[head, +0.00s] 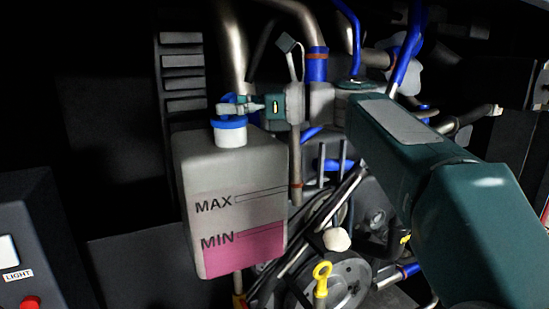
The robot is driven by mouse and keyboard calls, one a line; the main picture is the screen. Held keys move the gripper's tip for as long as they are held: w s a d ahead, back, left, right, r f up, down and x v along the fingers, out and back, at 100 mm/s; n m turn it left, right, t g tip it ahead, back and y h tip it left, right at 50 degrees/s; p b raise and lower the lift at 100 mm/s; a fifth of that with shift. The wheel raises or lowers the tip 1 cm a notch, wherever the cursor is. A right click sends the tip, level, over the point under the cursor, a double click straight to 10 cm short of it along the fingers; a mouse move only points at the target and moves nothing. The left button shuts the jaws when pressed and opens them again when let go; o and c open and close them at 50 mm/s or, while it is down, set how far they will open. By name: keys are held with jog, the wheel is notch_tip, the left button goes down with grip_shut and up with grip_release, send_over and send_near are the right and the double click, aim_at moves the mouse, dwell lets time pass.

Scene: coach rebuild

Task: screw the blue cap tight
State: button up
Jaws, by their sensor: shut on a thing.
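The blue cap (231,121) sits on the white neck of a translucent reservoir (222,180). The reservoir has MAX and MIN marks, and pink fluid stands at about the MIN mark. My gripper (234,106) comes in from the right, at the top of the cap. It is shut on the cap's raised blue upper part. The fingers hide some of the cap's top, and I cannot tell how far the cap is threaded on.
Pipes with blue sleeves (316,65) and hoses crowd the space behind and right of the reservoir. A yellow ring-handled dipstick (321,280) stands lower right. A control box (30,245) with a red button is at far left. Dark space lies left of the reservoir.

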jog(key=m+t+h, duration=0.1)
jog(key=m+t, duration=0.1)
jog(key=t, duration=0.1)
jog(key=m+t+h, duration=0.1)
jog(key=m+t, duration=0.1)
jog(key=t, duration=0.2)
jog(key=shift+s+a+m+h, duration=0.2)
jog(key=shift+m+h, duration=0.1)
jog(key=shift+m, duration=0.1)
jog(key=shift+d+t, duration=0.1)
jog(key=shift+t, duration=0.3)
jog(key=shift+m, duration=0.3)
jog(key=m+t+h, duration=0.2)
jog(key=shift+t, duration=0.3)
jog(key=shift+m+t+h, duration=0.3)
jog(key=shift+h, duration=0.2)
jog(key=o, duration=1.1)
jog(key=shift+o, duration=0.2)
jog(key=shift+a, duration=0.2)
